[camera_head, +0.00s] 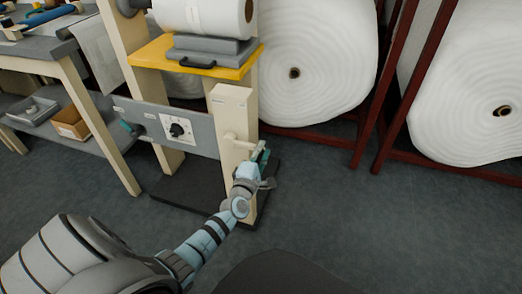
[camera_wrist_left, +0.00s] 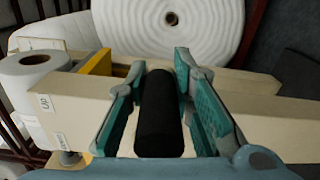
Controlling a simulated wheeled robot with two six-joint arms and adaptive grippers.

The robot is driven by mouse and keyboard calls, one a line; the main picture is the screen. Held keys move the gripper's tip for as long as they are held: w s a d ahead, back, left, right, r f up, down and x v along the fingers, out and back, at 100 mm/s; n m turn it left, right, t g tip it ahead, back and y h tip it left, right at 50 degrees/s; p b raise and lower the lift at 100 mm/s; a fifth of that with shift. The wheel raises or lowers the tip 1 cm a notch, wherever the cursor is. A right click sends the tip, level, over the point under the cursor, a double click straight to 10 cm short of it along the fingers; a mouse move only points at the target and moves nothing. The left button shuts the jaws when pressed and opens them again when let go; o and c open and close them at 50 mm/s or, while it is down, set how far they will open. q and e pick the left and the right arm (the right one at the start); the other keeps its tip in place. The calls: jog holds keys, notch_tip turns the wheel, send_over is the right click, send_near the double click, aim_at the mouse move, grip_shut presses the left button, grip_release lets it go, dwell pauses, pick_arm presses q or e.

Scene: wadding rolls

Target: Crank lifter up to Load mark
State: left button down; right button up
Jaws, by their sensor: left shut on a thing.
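The lifter's beige post (camera_head: 234,115) stands in the middle of the head view, with a crank on its right side. My left gripper (camera_head: 258,168) is at that crank, low on the post. In the left wrist view the crank's black handle (camera_wrist_left: 160,115) lies between the teal fingers of the gripper (camera_wrist_left: 160,70), which is shut on it. The yellow lifter platform (camera_head: 150,54) bears grey plates and a white roll (camera_head: 205,14). A label reading "UP" (camera_wrist_left: 45,103) shows on the beige body. I cannot make out a Load mark. My right gripper is not in view.
Large white wadding rolls (camera_head: 310,60) stand in dark red racks (camera_head: 392,100) behind and to the right. A workbench (camera_head: 40,48) is at the left. The floor right of the lifter is clear.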

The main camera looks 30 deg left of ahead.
pick_arm(q)
jog(key=shift+s+a+f, duration=0.1)
jog(key=shift+f, duration=0.25)
jog(key=c, duration=1.6)
grip_release()
jog(key=shift+c, duration=0.2)
jog(key=shift+o, duration=1.1)
jog(key=shift+a, duration=0.15)
jog(key=shift+r, duration=0.1)
jog(key=shift+s+d, duration=0.1)
jog(key=shift+d, duration=0.1)
jog(key=v, duration=1.1)
jog(key=shift+s, duration=0.3)
